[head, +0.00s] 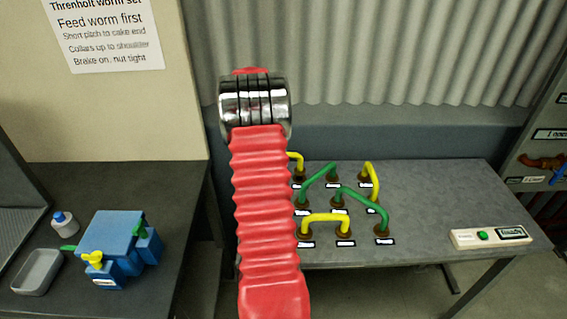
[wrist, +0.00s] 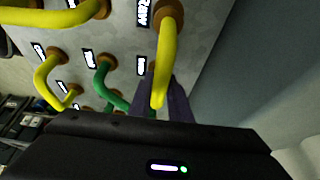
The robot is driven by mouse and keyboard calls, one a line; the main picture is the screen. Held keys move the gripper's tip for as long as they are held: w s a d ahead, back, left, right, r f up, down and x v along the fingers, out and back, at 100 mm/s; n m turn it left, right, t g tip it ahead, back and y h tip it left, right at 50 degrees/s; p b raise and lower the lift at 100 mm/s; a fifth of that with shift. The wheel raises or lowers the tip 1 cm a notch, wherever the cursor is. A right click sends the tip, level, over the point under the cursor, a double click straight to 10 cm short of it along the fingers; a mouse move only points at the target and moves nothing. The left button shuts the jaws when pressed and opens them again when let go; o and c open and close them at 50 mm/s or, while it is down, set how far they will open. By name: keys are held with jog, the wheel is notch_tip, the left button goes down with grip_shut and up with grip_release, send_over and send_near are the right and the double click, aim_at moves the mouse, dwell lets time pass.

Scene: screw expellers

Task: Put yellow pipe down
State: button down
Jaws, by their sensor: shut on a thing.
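In the wrist view, my gripper (wrist: 164,98) is shut on a yellow pipe (wrist: 166,70). This pipe curves down from a brown collar (wrist: 168,16) at the panel, and its near part lies between the dark fingers. I cannot tell whether its end is seated in the collar. In the head view my red arm hides my gripper. A yellow pipe (head: 296,157) is partly hidden behind the arm there. Two other yellow pipes stand on the grey table, one at the front (head: 327,217) and one at the back right (head: 373,175).
Two green pipes (head: 318,174) (head: 362,196) stand among the yellow ones, with labels beside the collars. A white box with a green button (head: 490,237) lies at the table's right. A blue device (head: 112,240) and grey tray (head: 38,271) sit on the left bench. The grey table's right part is mostly clear.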

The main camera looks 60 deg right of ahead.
jog(key=shift+f, duration=1.55)
jog(key=c, duration=1.6)
grip_release()
jog(key=shift+f, duration=0.1)
jog(key=shift+c, duration=0.2)
jog(key=v, duration=1.2)
jog(key=shift+a, duration=0.1)
